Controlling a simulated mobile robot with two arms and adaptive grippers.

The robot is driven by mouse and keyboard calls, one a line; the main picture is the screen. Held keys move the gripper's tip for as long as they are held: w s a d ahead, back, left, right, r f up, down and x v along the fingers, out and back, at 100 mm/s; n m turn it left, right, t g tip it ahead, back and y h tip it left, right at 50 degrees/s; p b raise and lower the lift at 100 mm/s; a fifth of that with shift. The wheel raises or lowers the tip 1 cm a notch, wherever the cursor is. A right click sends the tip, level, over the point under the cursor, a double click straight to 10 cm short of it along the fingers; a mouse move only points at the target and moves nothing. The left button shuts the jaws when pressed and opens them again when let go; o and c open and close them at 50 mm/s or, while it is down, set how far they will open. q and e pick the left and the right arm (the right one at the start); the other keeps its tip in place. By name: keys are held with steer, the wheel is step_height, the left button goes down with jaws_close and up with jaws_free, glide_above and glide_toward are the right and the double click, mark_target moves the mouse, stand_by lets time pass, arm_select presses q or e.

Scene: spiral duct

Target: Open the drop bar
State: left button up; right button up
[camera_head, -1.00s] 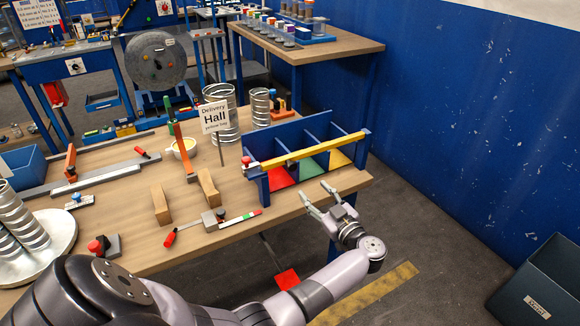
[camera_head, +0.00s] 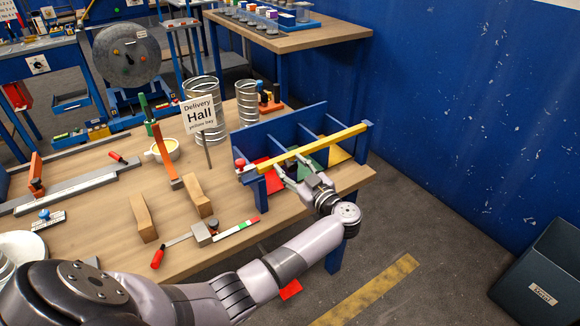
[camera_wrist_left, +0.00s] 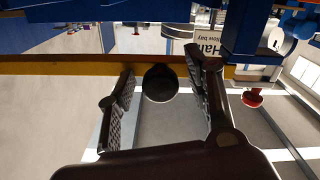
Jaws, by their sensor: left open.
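The yellow drop bar (camera_head: 325,143) lies across the front of a blue rack (camera_head: 270,140) with red, green and yellow bays. A red knob (camera_head: 240,163) sits at its left end. My left gripper (camera_head: 290,174) is open at the front of the rack, just below the bar. In the left wrist view, the bar (camera_wrist_left: 75,65) crosses near the open fingers (camera_wrist_left: 160,68). A dark round knob (camera_wrist_left: 160,83) shows between them, with gaps on both sides. The red knob (camera_wrist_left: 252,98) is to the right there. My right gripper is not in view.
A sign (camera_head: 199,115) reading "Delivery Hall, yellow bay" stands left of the rack. Wooden blocks (camera_head: 145,217) and a red-handled tool (camera_head: 158,257) lie on the table (camera_head: 100,205). A dark bin (camera_head: 545,280) stands on the floor at right, near the blue wall.

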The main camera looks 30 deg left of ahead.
arm_select(q)
jaws_close()
stand_by(0.5)
stand_by(0.3)
